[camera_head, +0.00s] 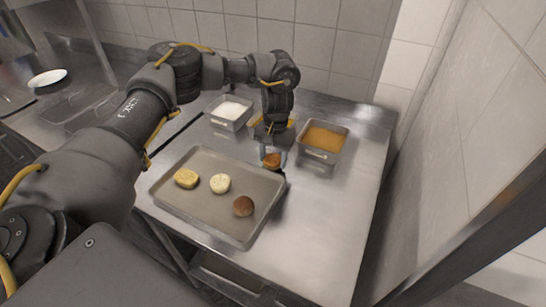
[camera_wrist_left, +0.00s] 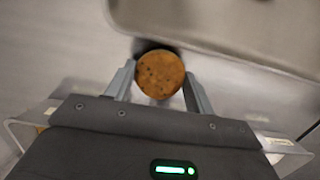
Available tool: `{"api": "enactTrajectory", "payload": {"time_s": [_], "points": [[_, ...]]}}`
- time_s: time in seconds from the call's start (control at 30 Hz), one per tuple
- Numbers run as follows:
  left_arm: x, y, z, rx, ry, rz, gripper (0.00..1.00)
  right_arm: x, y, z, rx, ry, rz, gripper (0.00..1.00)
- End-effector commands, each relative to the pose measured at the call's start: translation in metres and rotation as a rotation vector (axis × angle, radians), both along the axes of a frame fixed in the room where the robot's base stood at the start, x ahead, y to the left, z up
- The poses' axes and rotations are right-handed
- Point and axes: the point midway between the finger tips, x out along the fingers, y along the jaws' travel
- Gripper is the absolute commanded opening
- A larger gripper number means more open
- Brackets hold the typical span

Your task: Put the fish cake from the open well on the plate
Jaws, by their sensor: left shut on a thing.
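My left gripper (camera_head: 272,155) reaches down from above and is shut on a round orange-brown fish cake (camera_head: 271,161), just off the far right edge of the tray. In the left wrist view the fish cake (camera_wrist_left: 160,74) sits between the two fingertips, with dark specks on its face. A white plate (camera_head: 47,78) lies on the counter at the far left, well away from the gripper. My right gripper is not in view.
A metal tray (camera_head: 212,218) holds a yellow cake (camera_head: 186,178), a pale cake (camera_head: 220,183) and a brown cake (camera_head: 243,206). Behind stand a pan of white powder (camera_head: 229,110), a partly hidden pan and a pan of orange crumbs (camera_head: 323,139). The steel table (camera_head: 335,215) is clear at right.

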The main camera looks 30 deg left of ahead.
Motion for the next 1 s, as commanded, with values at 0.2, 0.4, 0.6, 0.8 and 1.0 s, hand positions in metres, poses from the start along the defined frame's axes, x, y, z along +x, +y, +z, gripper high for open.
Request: {"api": "enactTrajectory", "payload": {"time_s": [0.2,0.4,0.6,0.8,1.0], "points": [[0.0003,-0.0001,-0.0057,0.0,-0.002,0.001,0.3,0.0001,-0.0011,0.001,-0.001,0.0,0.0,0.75],[0.0001,-0.0003,-0.0075,0.0,-0.001,0.001,0.3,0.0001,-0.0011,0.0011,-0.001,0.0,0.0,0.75],[0.0002,-0.0002,-0.0089,0.0,-0.001,0.0,0.71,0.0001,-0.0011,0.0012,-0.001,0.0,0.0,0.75],[0.0002,-0.0002,-0.0088,0.0,-0.001,0.001,0.76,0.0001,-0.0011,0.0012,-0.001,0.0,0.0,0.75],[0.0007,-0.0002,-0.0035,0.0,-0.003,0.0,0.76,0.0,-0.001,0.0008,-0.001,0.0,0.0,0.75]]}}
